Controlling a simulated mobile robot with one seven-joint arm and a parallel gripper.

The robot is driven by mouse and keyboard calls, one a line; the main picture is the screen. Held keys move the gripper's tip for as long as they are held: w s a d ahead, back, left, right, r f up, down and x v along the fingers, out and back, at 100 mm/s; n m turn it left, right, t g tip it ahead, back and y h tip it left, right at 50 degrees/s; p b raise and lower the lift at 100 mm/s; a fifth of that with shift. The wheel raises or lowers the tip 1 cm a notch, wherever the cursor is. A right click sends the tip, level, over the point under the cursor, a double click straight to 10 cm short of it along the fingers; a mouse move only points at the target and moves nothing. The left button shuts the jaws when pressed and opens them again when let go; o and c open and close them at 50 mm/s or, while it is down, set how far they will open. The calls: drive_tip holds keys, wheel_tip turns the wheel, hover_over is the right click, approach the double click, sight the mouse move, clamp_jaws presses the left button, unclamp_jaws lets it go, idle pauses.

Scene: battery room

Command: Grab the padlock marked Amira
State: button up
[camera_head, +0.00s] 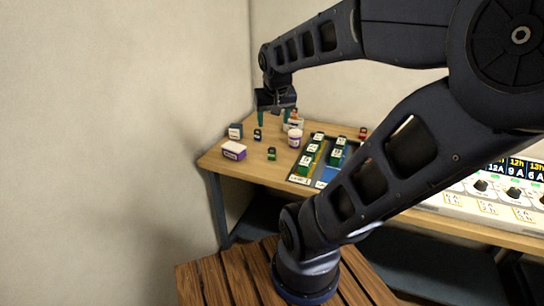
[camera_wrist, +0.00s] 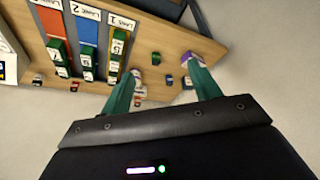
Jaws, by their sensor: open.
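Several small padlocks stand on the wooden table: a dark blue one (camera_head: 257,134), a green one (camera_head: 271,154), a red one (camera_head: 363,133) and an orange-brown one (camera_head: 294,112) partly behind my gripper. Their markings are too small to read, so I cannot tell which is marked Amira. My gripper (camera_head: 274,119) is open and empty above the back left of the table. In the wrist view its teal fingers (camera_wrist: 161,68) point toward the table, with the green padlock (camera_wrist: 156,58) and the dark one (camera_wrist: 168,80) showing between them.
A charger panel (camera_head: 470,200) is far right. Walls close the left and back.

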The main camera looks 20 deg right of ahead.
drive_tip(key=w+d+f+m+h, duration=0.1)
drive_tip(key=w+d+f+m, duration=0.2)
drive_tip(key=w, duration=0.4)
drive_tip(key=w+d+f+m+h, duration=0.1)
drive_tip(key=w+d+f, duration=0.2)
drive_tip(key=w+f, duration=0.35)
drive_tip(key=m+g, duration=0.1)
drive_tip(key=m, duration=0.2)
approach(272, 148)
drive_tip(key=f, duration=0.1)
drive_tip(key=shift+w+d+x, duration=0.1)
drive_tip(key=shift+w+x, duration=0.05)
drive_tip(key=shift+x, duration=1.5)
drive_tip(key=shift+w+d+x, duration=0.1)
drive_tip(key=shift+d+x, duration=0.05)
drive_tip(key=shift+x, duration=3.95)
drive_tip(key=shift+a, duration=0.15)
drive_tip(key=c, duration=1.1)
